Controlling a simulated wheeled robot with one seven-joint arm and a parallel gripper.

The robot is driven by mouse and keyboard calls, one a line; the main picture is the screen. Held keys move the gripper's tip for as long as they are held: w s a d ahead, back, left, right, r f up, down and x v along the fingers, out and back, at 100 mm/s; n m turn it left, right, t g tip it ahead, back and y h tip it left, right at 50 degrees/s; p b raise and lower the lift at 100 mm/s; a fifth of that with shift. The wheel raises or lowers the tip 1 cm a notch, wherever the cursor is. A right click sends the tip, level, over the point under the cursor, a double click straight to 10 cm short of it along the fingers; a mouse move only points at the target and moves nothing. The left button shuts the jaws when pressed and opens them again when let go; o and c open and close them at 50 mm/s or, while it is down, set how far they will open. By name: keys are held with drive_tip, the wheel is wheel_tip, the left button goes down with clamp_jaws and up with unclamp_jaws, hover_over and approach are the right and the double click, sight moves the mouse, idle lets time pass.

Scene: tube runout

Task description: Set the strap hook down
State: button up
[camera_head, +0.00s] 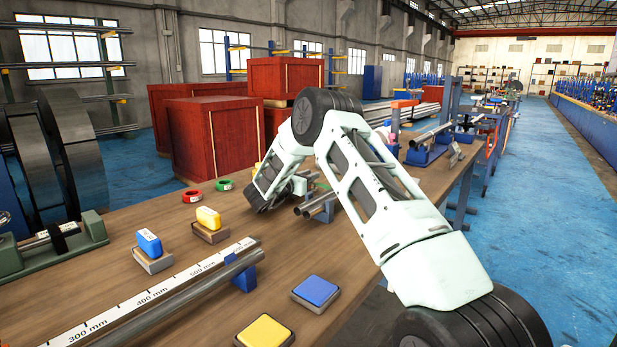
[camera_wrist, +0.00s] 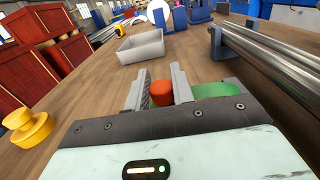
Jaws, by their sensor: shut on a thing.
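My gripper (camera_wrist: 160,84) is low over the wooden bench in the wrist view, its two grey fingers apart with a rounded red-orange piece (camera_wrist: 162,93) between them. I take this piece as part of the strap hook; its hook shape is not visible. A flat green band (camera_wrist: 212,91) shows just right of the right finger; I cannot tell whether it joins the red-orange piece. In the head view my arm reaches down to the bench, and my gripper (camera_head: 311,182) is small and partly hidden beside metal tubes (camera_head: 318,205).
A grey open tray (camera_wrist: 140,46) stands ahead on the bench. Metal tubes (camera_wrist: 272,52) on a stand are close on the right. A yellow stepped knob (camera_wrist: 28,129) is at left.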

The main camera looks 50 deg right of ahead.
drive_tip(key=o, duration=1)
drive_tip(key=a, duration=0.7)
drive_tip(key=shift+s+a, duration=0.25)
drive_tip(key=shift+s, duration=0.05)
